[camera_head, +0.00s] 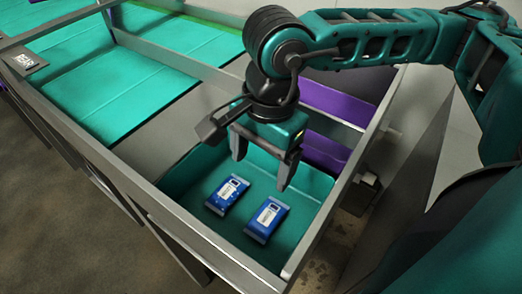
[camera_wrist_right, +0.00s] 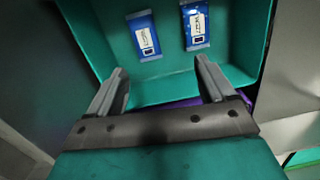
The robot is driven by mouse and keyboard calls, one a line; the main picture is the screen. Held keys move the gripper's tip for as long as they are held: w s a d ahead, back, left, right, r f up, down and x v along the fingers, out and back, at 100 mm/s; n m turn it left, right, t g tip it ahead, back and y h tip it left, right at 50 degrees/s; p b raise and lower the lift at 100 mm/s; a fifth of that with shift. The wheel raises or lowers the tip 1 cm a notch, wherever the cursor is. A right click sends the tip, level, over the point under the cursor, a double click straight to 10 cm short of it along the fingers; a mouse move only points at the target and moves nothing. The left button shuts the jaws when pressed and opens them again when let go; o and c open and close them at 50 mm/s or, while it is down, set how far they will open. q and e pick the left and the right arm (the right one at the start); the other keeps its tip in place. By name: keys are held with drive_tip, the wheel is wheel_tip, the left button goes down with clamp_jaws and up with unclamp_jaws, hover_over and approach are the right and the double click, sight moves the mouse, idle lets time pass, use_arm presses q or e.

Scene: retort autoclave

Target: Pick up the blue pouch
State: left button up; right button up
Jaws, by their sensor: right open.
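Two blue pouches with white labels lie flat and side by side on the floor of a teal bin (camera_head: 185,190). In the head view the left pouch (camera_head: 227,194) is a little farther back, and the right pouch (camera_head: 266,219) is nearer the front. In the right wrist view they show at the top, one pouch (camera_wrist_right: 144,36) left of centre and the other pouch (camera_wrist_right: 195,25) to its right. My right gripper (camera_head: 260,168) is open and empty above the bin, with its fingers pointing down, apart from both pouches. It also shows in the right wrist view (camera_wrist_right: 163,80). My left gripper is not in view.
Grey metal rails (camera_head: 158,212) frame the bin as raised edges. A purple panel (camera_head: 323,150) stands along the right wall. Teal slabs (camera_head: 130,85) cover the area at the back left. Several loose-free patches of bin floor lie around the pouches.

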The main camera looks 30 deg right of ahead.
drive_tip(key=d+f+h, duration=0.1)
drive_tip(key=d+f, duration=0.1)
hover_over(273, 208)
drive_tip(key=shift+n, duration=0.4)
drive_tip(key=f, duration=0.5)
drive_tip(key=shift+w+f, duration=0.15)
drive_tip(key=shift+w, duration=0.2)
drive_tip(key=shift+s+f+p, duration=0.15)
drive_tip(key=shift+s+f, duration=0.05)
drive_tip(key=shift+f, duration=1.4)
drive_tip(key=shift+s+f+p, duration=0.15)
drive_tip(key=shift+f, duration=1.4)
drive_tip(key=c, duration=1.1)
drive_tip(key=shift+r, duration=0.1)
drive_tip(key=shift+c, duration=0.2)
